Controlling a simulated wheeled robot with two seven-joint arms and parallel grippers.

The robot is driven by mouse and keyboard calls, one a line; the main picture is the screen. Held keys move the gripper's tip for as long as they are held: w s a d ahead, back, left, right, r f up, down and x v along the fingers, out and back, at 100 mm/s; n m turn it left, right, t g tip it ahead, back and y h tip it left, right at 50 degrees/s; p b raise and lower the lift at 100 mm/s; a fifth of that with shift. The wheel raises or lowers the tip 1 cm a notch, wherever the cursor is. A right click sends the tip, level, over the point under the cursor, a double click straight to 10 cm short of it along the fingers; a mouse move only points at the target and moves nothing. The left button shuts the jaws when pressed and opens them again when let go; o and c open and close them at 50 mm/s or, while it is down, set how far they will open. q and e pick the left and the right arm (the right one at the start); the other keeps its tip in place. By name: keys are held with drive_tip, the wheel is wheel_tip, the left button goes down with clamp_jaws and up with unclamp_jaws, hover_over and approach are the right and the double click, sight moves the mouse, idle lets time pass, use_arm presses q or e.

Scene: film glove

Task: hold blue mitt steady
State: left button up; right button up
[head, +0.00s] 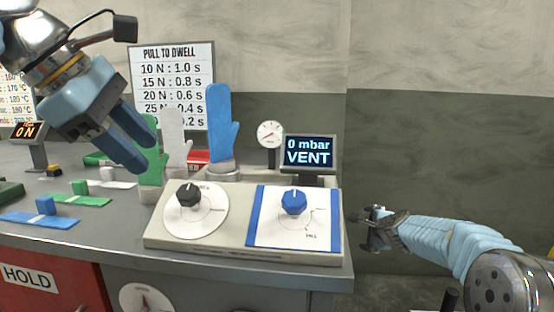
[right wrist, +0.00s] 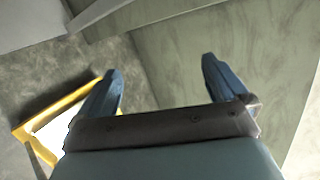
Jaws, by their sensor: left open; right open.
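The blue mitt (head: 221,125) stands upright on a grey round base (head: 222,170) behind the control panel in the head view. A white mitt (head: 174,135) and a green mitt (head: 151,160) stand to its left. My left gripper (head: 148,155) is open and empty, its fingers pointing down in front of the green mitt, left of the blue mitt and apart from it. My right gripper (head: 372,230) is at the right of the panel, off the counter's edge. In the right wrist view its fingers (right wrist: 160,85) are apart with nothing between them.
The control panel (head: 165,236) has a black knob (head: 189,194) and a blue knob (head: 294,202). A display (head: 309,152) reads "0 mbar VENT", beside a round gauge (head: 270,134). Coloured strips with blocks lie at left. A yellow-edged item (right wrist: 40,118) is below my right gripper.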

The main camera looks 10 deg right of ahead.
sight(225, 122)
drive_tip(key=s+a+r+m+t+y, duration=0.1)
drive_tip(key=s+a+r+t, duration=0.1)
drive_tip(key=r, duration=1)
drive_tip(key=s+a+r+m+t+y, duration=0.1)
drive_tip(key=s+r+m+t+y, duration=0.15)
drive_tip(key=r, duration=0.85)
drive_tip(key=s+a+r+m+t+y, duration=0.1)
drive_tip(key=s+a+r+t, duration=0.1)
drive_tip(key=r, duration=1)
drive_tip(key=s+a+y, duration=0.1)
drive_tip(key=a+y, duration=0.1)
drive_tip(key=a, duration=0.2)
drive_tip(key=s+a+g+y, duration=0.1)
drive_tip(key=a+y, duration=0.1)
drive_tip(key=a, duration=0.3)
drive_tip(key=s+a+m+g+y, duration=0.1)
drive_tip(key=a+y, duration=0.1)
drive_tip(key=a, duration=0.3)
drive_tip(key=shift+s+a+f, duration=0.15)
drive_tip(key=shift+s+a, duration=0.1)
drive_tip(key=shift+s, duration=0.15)
drive_tip(key=s+a+f+g+y, duration=0.2)
drive_tip(key=s+a+g+y, duration=0.15)
drive_tip(key=a, duration=0.65)
drive_tip(key=shift+m+h, duration=0.25)
drive_tip(key=shift+h, duration=0.15)
drive_tip(key=x, duration=1.3)
drive_tip(key=shift+s+a+f, duration=0.1)
drive_tip(key=shift+f, duration=0.05)
drive_tip(key=c, duration=0.9)
